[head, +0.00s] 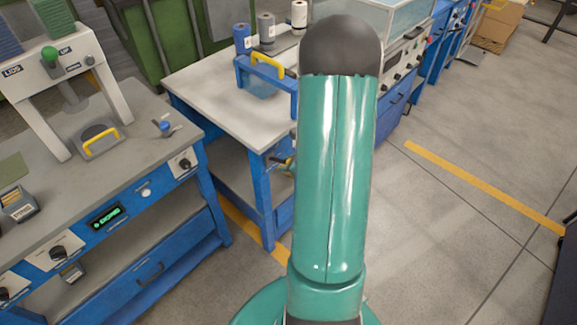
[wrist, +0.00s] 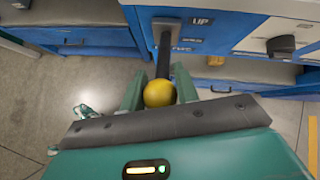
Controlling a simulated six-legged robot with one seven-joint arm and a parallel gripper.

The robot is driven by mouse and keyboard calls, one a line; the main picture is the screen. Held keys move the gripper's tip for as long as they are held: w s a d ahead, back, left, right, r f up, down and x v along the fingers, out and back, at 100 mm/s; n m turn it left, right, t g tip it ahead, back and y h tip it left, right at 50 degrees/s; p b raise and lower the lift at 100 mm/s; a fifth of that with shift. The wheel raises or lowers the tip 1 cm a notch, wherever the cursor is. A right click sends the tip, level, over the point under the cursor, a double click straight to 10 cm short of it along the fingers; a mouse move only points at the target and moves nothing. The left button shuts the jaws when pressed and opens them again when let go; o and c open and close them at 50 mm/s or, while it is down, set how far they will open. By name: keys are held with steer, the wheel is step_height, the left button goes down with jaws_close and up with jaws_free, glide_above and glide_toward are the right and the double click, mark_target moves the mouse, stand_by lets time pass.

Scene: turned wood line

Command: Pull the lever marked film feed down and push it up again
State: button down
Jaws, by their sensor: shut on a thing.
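In the wrist view a lever has a dark shaft and a yellow ball knob (wrist: 158,93). It comes out of a slot in a blue panel (wrist: 198,33) marked UP, with a smaller label below that I cannot read. No film feed marking is legible. My gripper (wrist: 158,77) has its two green fingers on either side of the knob and is shut on it. In the head view my arm hides the gripper and most of the lever area.
A white-topped table (head: 215,85) with blue legs holds spools and a blue frame with a yellow handle (head: 268,65). A grey bench (head: 100,160) with a press and knobs stands at left. The floor at right (head: 460,220) is clear.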

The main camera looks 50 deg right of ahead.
steer(key=shift+w+r, duration=0.1)
steer(key=shift+r, duration=0.05)
steer(key=c, duration=1.1)
jaws_free()
steer(key=shift+o, duration=0.2)
steer(key=v, duration=1.3)
steer(key=shift+s+r, duration=0.25)
steer(key=shift+r, duration=0.05)
